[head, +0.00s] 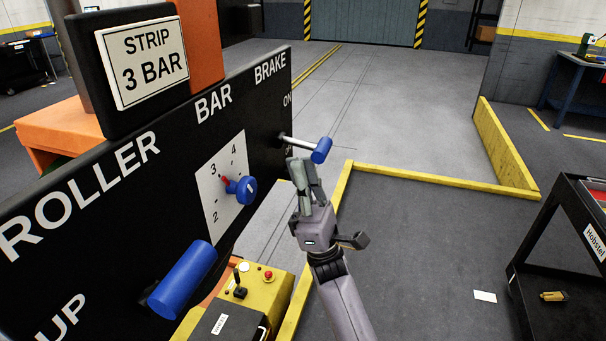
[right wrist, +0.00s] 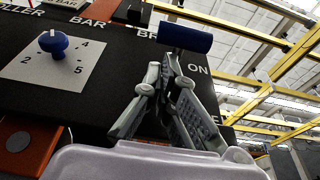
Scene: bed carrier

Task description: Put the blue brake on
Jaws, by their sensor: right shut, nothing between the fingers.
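The brake lever has a blue cylindrical grip (head: 321,150) on a pale rod that sticks out from the right end of the black panel (head: 130,195), below the word BRAKE. The ON mark is above the lever in the head view. My right gripper (head: 303,162) is shut and empty, its fingers pointing up just below the grip. In the right wrist view the blue grip (right wrist: 185,37) lies just beyond the closed fingertips (right wrist: 170,58). I cannot tell whether they touch. The lower mark is mostly hidden. My left gripper is not in view.
A blue BAR knob (head: 242,189) and a larger blue roller handle (head: 183,279) stick out from the panel to the left. A yellow control box (head: 262,292) is below. A dark cart (head: 570,250) stands at right. Open floor lies between.

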